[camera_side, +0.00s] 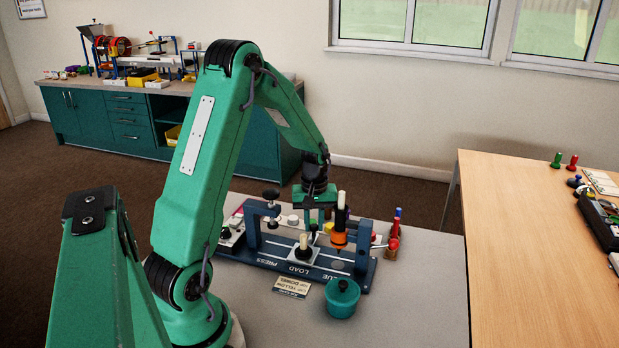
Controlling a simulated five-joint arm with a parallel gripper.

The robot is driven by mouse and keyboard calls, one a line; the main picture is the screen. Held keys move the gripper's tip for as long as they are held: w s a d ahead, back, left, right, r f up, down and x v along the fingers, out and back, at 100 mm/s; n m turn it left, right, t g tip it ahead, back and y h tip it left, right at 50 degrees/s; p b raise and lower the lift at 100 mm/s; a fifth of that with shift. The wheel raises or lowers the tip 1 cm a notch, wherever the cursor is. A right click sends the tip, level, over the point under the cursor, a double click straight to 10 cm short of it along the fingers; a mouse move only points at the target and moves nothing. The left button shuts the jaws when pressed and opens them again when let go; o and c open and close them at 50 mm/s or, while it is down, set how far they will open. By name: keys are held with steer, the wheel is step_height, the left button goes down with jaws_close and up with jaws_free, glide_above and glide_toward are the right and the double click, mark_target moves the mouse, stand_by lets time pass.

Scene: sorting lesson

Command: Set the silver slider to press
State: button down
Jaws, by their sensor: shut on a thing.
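The silver slider (303,257) is a pale plate with an upright cream knob (304,242). It sits on the dark blue fixture (258,256), beside the word LOAD on its front strip. PRESS is printed to its left and GLUE to its right. My gripper (314,221) points down over the fixture, just behind and above the knob in this view. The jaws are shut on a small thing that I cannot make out. The knob shows clear of the fingers.
The press post with a dark knob (271,194) stands at the left of the fixture. An orange and black dispenser (338,238) stands close right of my gripper. A teal lidded pot (342,302) and a printed card (291,287) lie in front.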

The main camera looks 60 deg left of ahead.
steer(key=s+a, duration=0.3)
steer(key=shift+w+d, duration=0.1)
steer(key=c, duration=1.3)
jaws_free()
steer(key=shift+o, duration=0.2)
steer(key=shift+r, duration=0.15)
step_height(320, 180, up, 8)
steer(key=shift+f, duration=0.2)
